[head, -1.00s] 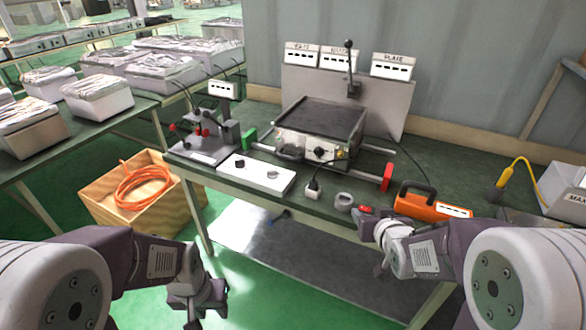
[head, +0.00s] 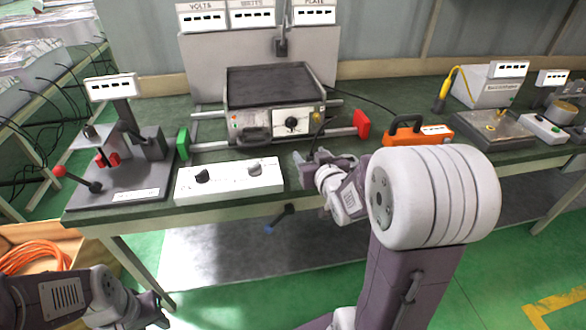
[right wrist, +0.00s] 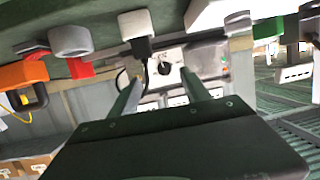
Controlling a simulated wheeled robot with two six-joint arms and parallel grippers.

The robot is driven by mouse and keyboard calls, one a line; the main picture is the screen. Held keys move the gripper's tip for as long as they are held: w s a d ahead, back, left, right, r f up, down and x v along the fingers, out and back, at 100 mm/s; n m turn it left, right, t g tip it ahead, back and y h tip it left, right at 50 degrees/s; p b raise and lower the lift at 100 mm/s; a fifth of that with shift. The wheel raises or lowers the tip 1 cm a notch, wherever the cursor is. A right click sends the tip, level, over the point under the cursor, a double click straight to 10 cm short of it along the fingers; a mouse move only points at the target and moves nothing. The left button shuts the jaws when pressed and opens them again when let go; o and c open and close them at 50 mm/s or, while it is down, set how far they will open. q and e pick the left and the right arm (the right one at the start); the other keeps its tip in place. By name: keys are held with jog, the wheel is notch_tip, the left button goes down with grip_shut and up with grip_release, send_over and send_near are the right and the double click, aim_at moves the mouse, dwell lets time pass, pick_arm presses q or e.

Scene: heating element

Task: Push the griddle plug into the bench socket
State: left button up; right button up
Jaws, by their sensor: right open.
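The griddle (head: 270,95) stands on the bench, with its front panel and dark knob facing me. A black cable (head: 318,130) runs from its front. In the right wrist view, a white block (right wrist: 134,24) with a black plug-like end (right wrist: 141,46) sits near the griddle's front; I cannot tell plug from socket. A grey ring-shaped part (right wrist: 70,40) is beside it. My right gripper (head: 308,163) is open and empty at the bench's front edge, hiding this spot in the head view. Its spread fingers show in the right wrist view (right wrist: 160,92). My left gripper (head: 148,308) hangs low at left, its jaws unclear.
A white box with two knobs (head: 230,180) lies left of my right gripper. A press-like stand (head: 122,165) is farther left. Red (head: 361,123) and green (head: 183,143) end blocks flank the griddle.

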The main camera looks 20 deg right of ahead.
aim_at(311, 154)
jog(key=shift+d+f+b, duration=0.2)
jog(key=shift+f+b, duration=0.15)
jog(key=shift+f, duration=0.25)
jog(key=shift+d+f+b, duration=0.2)
jog(key=shift+f+b, duration=0.15)
jog(key=shift+f, duration=0.25)
jog(key=shift+s+d+f+m+h+b, duration=0.2)
jog(key=shift+d+h, duration=0.05)
jog(key=shift+d, duration=0.25)
jog(key=shift+s+d+f+m+h+b, duration=0.15)
jog(key=shift+s+d+f+m+h, duration=0.1)
jog(key=shift+d, duration=0.25)
jog(key=shift+w+a+r, duration=0.1)
jog(key=shift+w+a, duration=0.05)
jog(key=shift+w, duration=0.15)
jog(key=x, duration=0.3)
jog(key=shift+w+f, duration=0.15)
jog(key=shift+f, duration=0.1)
jog(key=x, duration=0.5)
jog(key=shift+w+a, duration=0.25)
jog(key=shift+w, duration=0.05)
pick_arm(q)
notch_tip(311, 154, down, 3)
jog(key=shift+f, duration=0.2)
pick_arm(e)
jog(key=shift+s+r, duration=0.1)
pick_arm(q)
jog(key=shift+w, duration=0.1)
pick_arm(e)
grip_shut()
